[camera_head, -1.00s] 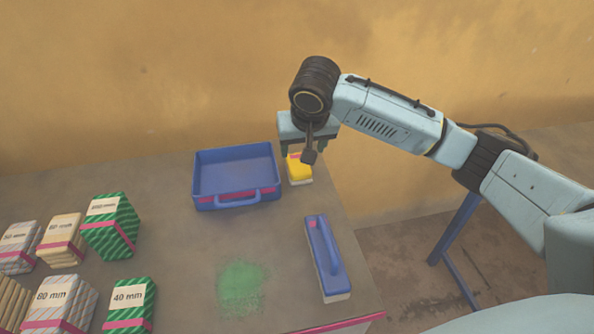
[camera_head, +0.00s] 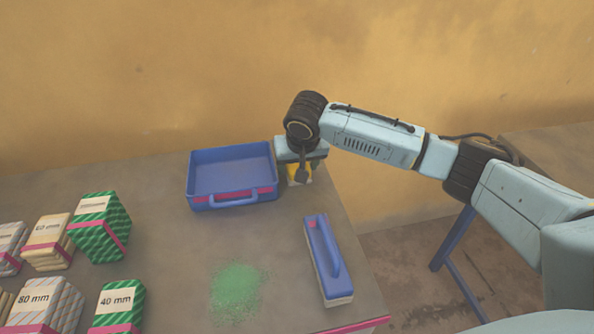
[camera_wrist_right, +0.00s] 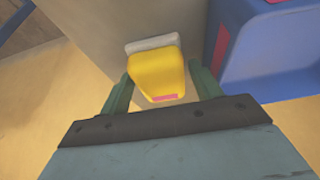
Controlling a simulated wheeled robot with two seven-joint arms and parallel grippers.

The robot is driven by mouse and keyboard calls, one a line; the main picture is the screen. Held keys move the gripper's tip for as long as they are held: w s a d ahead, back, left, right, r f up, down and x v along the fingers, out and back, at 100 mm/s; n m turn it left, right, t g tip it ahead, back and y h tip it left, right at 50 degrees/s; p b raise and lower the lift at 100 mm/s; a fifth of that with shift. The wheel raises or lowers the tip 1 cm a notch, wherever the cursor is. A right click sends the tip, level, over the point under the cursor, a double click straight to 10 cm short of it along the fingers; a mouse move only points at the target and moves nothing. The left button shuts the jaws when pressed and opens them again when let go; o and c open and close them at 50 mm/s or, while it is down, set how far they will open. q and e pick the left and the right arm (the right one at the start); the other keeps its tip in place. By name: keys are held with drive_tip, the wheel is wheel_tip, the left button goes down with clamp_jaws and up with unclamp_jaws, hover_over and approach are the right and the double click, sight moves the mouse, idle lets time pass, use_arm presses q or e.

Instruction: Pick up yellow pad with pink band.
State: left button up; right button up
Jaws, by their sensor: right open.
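The yellow pad (camera_head: 293,172) stands on the table just right of the blue tray, and my right gripper mostly hides it in the head view. In the right wrist view the yellow pad (camera_wrist_right: 157,76) has a pale grey base and a pink band (camera_wrist_right: 165,98). My right gripper (camera_wrist_right: 152,88) is open, with one green finger on each side of the pad. The fingers reach around its near part, and I cannot tell whether they touch it. My left gripper is not in view.
The blue tray (camera_head: 205,199) is close beside the pad. A blue-handled block (camera_head: 327,258) lies nearer on the table (camera_head: 180,235), by green powder (camera_head: 237,292). Several labelled stacks, including a green one (camera_head: 100,228), stand at left. The wall is behind.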

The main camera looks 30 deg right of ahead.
drive_tip(key=shift+w+f, duration=0.1)
drive_tip(key=shift+f, duration=0.15)
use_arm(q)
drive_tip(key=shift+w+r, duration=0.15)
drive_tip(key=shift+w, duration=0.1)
use_arm(e)
drive_tip(key=c, duration=0.7)
drive_tip(key=shift+r, duration=0.15)
drive_tip(key=shift+c, duration=0.2)
